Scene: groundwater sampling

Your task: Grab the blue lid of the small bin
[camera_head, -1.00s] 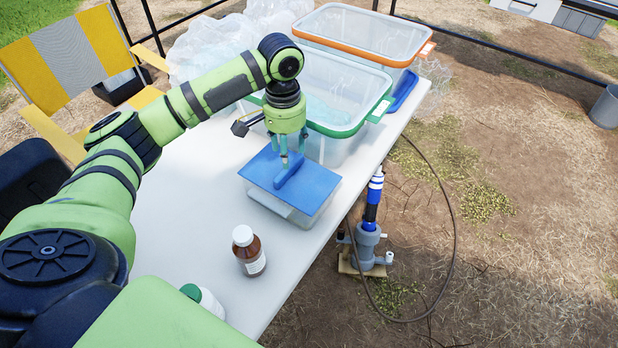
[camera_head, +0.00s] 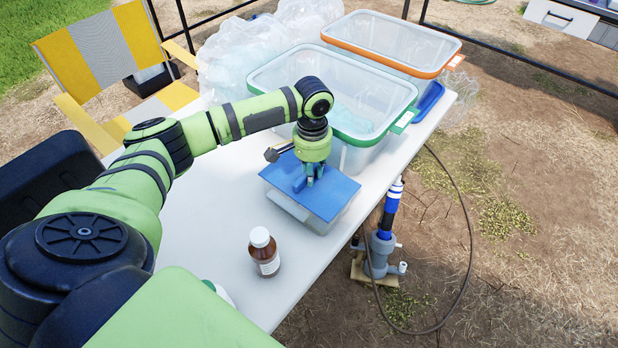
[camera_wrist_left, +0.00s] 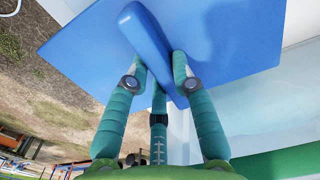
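The blue lid (camera_head: 335,199) lies flat on the small clear bin (camera_head: 313,224) on the white table. A raised bar handle (camera_wrist_left: 150,42) crosses the lid's top. My left gripper (camera_head: 310,182) is down at the lid with its fingers around the handle. In the left wrist view, its teal fingers (camera_wrist_left: 160,75) stand on both sides of the handle, very close to it. Whether they press on it I cannot tell. The handle is mostly hidden by the fingers in the head view. My right gripper is not in view.
A large clear bin with a green rim (camera_head: 262,86) stands just behind the small bin, and one with an orange rim (camera_head: 440,68) stands farther back. A brown bottle (camera_head: 265,255) stands in front. A blue-grey pump (camera_head: 380,252) stands on the ground to the right.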

